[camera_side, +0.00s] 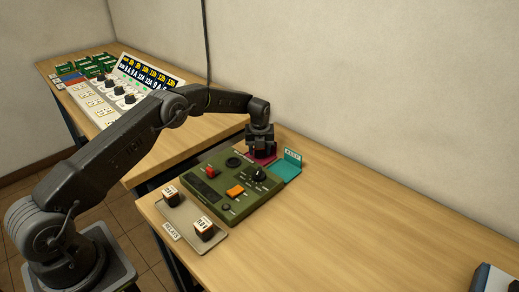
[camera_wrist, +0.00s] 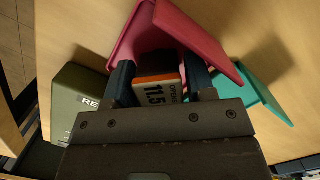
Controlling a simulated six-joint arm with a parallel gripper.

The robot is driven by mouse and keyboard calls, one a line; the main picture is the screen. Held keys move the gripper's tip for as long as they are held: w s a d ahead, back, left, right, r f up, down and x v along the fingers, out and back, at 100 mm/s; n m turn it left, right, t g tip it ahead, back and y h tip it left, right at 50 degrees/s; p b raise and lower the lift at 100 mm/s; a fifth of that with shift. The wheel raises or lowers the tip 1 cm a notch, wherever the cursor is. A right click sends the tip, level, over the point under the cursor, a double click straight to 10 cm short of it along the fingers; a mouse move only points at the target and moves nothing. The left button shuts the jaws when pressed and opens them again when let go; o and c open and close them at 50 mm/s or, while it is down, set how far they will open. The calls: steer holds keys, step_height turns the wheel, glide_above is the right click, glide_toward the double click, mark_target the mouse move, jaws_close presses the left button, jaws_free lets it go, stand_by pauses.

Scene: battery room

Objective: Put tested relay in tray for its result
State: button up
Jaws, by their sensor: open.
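A relay (camera_wrist: 158,88) with an orange edge and a white label reading 11.5 shows in the wrist view. It sits between the two fingers of my gripper (camera_wrist: 160,80), at the pink-red tray (camera_wrist: 141,38). My gripper is open around it. In the side view my gripper (camera_side: 262,152) is low over the pink-red tray (camera_side: 252,160), hiding most of it and the relay. Whether the relay rests fully on the tray floor is hard to tell. A teal tray (camera_side: 286,171) with an upright labelled back stands just right of it; it also shows in the wrist view (camera_wrist: 262,92).
The green tester (camera_side: 222,196) with a red relay-like part, an orange switch and a black knob lies in front of the trays. Two relays (camera_side: 171,193) (camera_side: 203,229) stand on a grey tray (camera_side: 187,215).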

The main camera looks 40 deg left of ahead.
steer(key=s+d+r+n, duration=0.2)
steer(key=s+r, duration=0.1)
steer(key=r, duration=0.6)
steer(key=s+d+r+n+t, duration=0.1)
steer(key=s+d+r+n, duration=0.15)
steer(key=r, duration=0.55)
steer(key=s+d+r+n, duration=0.1)
steer(key=s+r+n, duration=0.2)
steer(key=r, duration=0.6)
steer(key=s+d+r+n+t, duration=0.1)
steer(key=s+d+r+n, duration=0.1)
steer(key=s+n, duration=0.35)
steer(key=s+d+r+n+t, duration=0.1)
steer(key=s+d+r+n, duration=0.15)
steer(key=s, duration=0.65)
steer(key=s+d+r+n+t, duration=0.1)
steer(key=s+d+r+n, duration=0.1)
steer(key=s+n, duration=0.35)
steer(key=s+f+n, duration=0.2)
steer(key=s+n, duration=0.1)
steer(key=s, duration=0.3)
steer(key=s+d+f+n+h, duration=0.1)
steer(key=s+f+n, duration=0.1)
steer(key=s, duration=0.5)
steer(key=shift+s+d+n+t, duration=0.15)
steer(key=shift+n+t, duration=0.15)
steer(key=shift+n, duration=0.2)
steer(key=shift+f, duration=0.1)
